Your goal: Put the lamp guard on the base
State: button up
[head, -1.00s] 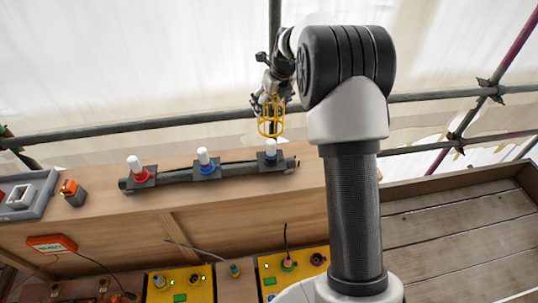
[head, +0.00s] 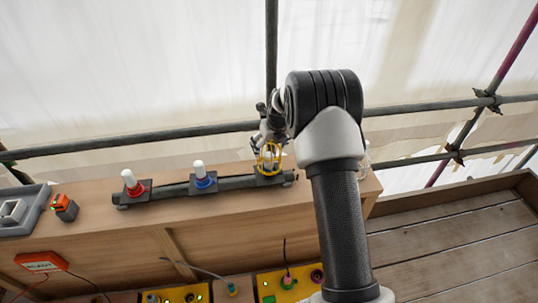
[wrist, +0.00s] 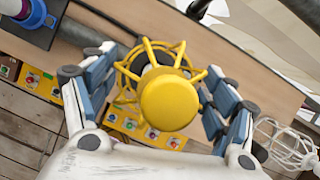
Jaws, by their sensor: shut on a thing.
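The yellow lamp guard (head: 268,160) is an open wire cage held upright in my gripper (head: 266,143). In the head view it is around the white lamp at the right end of the rail, low over its black base (head: 271,180). In the wrist view the guard's round yellow cap (wrist: 168,103) lies between the blue-grey fingers of my gripper (wrist: 160,95). Part of the dark base shows through the wires. The cap hides most of the lamp, and I cannot tell if the guard's lower ring touches the base.
Left along the rail stand a white lamp with a blue collar (head: 203,176) and one with a red collar (head: 133,185). A white wire cage (wrist: 290,147) lies right of my gripper in the wrist view. A scaffold tube (head: 130,141) runs behind the bench.

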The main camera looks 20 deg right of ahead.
jog(key=shift+f+b, duration=0.4)
jog(key=shift+f, duration=1.65)
jog(key=shift+f, duration=0.15)
jog(key=o, duration=1.1)
